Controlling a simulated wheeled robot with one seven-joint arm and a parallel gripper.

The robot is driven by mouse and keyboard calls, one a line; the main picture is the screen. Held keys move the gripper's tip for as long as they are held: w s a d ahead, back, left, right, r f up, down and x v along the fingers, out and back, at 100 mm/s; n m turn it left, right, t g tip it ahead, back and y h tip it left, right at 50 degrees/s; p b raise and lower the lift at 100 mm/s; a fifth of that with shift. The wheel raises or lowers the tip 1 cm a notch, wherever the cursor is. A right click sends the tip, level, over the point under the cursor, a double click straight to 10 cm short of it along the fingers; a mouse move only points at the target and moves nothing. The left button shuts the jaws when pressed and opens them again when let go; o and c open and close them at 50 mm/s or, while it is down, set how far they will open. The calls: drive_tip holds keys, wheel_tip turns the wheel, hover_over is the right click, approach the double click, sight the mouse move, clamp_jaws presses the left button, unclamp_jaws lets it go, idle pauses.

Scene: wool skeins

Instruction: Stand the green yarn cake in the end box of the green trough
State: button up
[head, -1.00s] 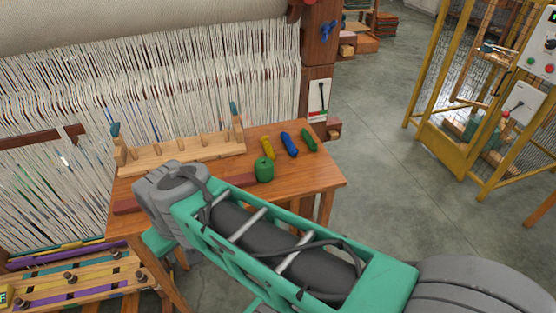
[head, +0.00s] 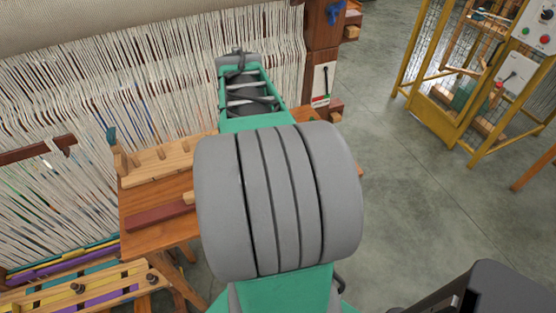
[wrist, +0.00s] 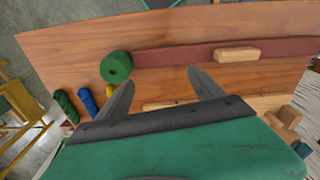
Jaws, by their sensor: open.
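The green yarn cake (wrist: 116,66) stands on the wooden table, left of the middle in the wrist view, with its centre hole showing. In the head view my arm hides it. My gripper (wrist: 162,77) is open and empty in the wrist view. The cake is beyond and to the left of the left fingertip, apart from it. I cannot make out the green trough or its end box in either current view.
A dark red bar (wrist: 180,54) lies across the table (head: 150,240), with a pale wooden block (wrist: 237,54) at it. A pegged wooden rack (head: 160,163) stands by the loom. Green (wrist: 66,105), blue (wrist: 89,103) and yellow (wrist: 110,90) skeins lie left.

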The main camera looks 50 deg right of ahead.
drive_tip(key=shift+m+g+y, duration=0.3)
drive_tip(key=shift+m, duration=0.5)
drive_tip(key=s+d, duration=0.1)
drive_tip(key=d, duration=0.1)
drive_tip(key=s+d, duration=0.4)
drive_tip(key=d, duration=0.1)
drive_tip(key=shift+f+p, duration=0.2)
drive_tip(key=shift+p, duration=0.1)
drive_tip(key=f, duration=0.4)
drive_tip(key=f+p, duration=0.1)
drive_tip(key=f, duration=0.2)
drive_tip(key=shift+w+d, duration=0.2)
drive_tip(key=shift+d, duration=0.2)
drive_tip(key=shift+c, duration=0.6)
drive_tip(key=shift+r, duration=0.1)
drive_tip(key=c, duration=1.5)
